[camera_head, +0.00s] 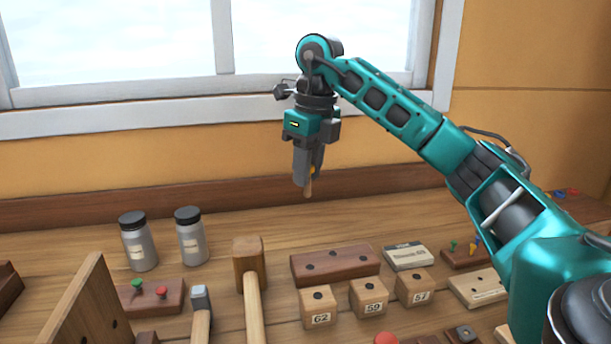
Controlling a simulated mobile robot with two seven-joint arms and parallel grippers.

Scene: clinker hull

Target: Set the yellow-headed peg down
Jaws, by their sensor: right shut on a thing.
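My right gripper (306,176) hangs from its teal arm, pointing down above the back of the workbench. It is shut on a wooden peg (308,189); a bit of yellow shows between its fingers, and the shaft points down. The peg's tip appears clear of the bench top, in front of the back wall. Most of its head is hidden by the fingers. My left gripper is not in view.
Below stand a dark block with holes (335,265), small numbered blocks (318,307) and a wooden mallet (248,262). Two grey jars (139,245) and a block with green and red pegs (152,298) are at left. Bare bench (300,232) lies behind the blocks.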

